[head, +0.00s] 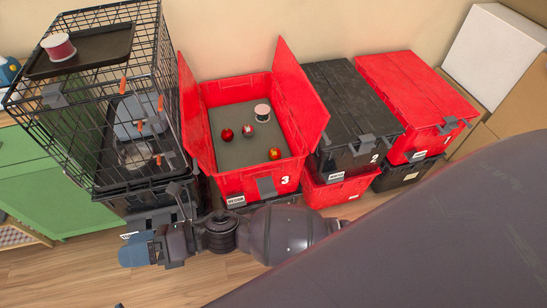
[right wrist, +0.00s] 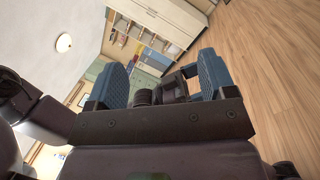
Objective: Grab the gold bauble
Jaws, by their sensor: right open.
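The open red tote numbered 3 (head: 232,184) stands in the middle of the head view with its lid flaps raised. An orange-gold bauble (head: 274,153) with reddish patches lies on its grey floor, near the front right corner. Two red baubles, one at the left (head: 227,134) and one with a pale patch (head: 248,130), lie farther back. My right gripper (head: 137,250) is low in front of the totes, left of tote 3 and well away from the bauble. In the right wrist view its blue fingers (right wrist: 162,78) are apart with nothing between them. My left gripper is out of view.
A black wire cage (head: 95,100) with a tray and a spool on top stands at left. Closed black tote 2 (head: 350,95) and red tote 1 (head: 415,90) stand right. Wooden floor is clear in front.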

